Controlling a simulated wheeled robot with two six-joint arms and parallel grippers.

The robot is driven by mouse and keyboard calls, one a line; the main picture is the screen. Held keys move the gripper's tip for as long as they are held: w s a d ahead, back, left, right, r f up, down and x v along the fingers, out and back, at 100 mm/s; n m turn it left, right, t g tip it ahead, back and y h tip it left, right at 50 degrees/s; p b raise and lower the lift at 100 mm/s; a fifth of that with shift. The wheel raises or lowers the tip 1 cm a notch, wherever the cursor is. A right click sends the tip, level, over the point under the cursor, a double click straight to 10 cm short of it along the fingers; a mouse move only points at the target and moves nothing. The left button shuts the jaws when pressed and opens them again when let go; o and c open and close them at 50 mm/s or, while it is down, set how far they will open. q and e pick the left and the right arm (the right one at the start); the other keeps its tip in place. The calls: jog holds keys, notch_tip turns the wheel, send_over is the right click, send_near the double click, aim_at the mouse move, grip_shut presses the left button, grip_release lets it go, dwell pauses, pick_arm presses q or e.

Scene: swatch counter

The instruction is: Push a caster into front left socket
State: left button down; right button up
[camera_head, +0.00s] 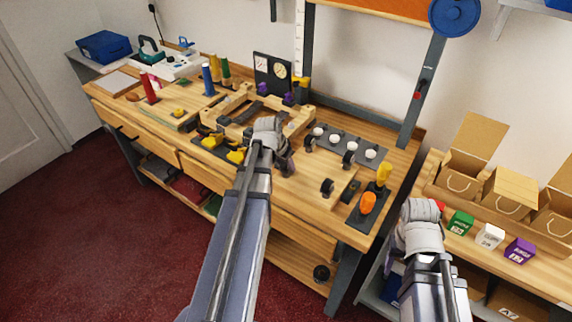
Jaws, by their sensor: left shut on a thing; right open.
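A wooden frame (222,115) with raised corner blocks lies on the workbench; my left arm and hand hide its front right part. Its front left socket cannot be made out. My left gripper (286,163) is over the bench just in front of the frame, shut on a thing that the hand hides. Black casters stand to its right: one (310,144) close by, another (349,157) farther right, and a third (327,187) nearer the front edge. My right gripper (420,209) is open, away from the casters, near the side table at right.
A dark grey strip with several white round pieces (371,153) lies behind the casters. Yellow-handled tools (236,156) lie at the bench's front edge. An orange-handled tool (368,203) stands at the right corner. Small boxes (490,236) line the side table (548,276).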

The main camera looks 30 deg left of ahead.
pick_arm(q)
grip_release()
dwell(0.4)
jog(key=shift+r, duration=0.15)
notch_tip(320, 180, up, 6)
jog(key=p, duration=0.6)
dwell(0.6)
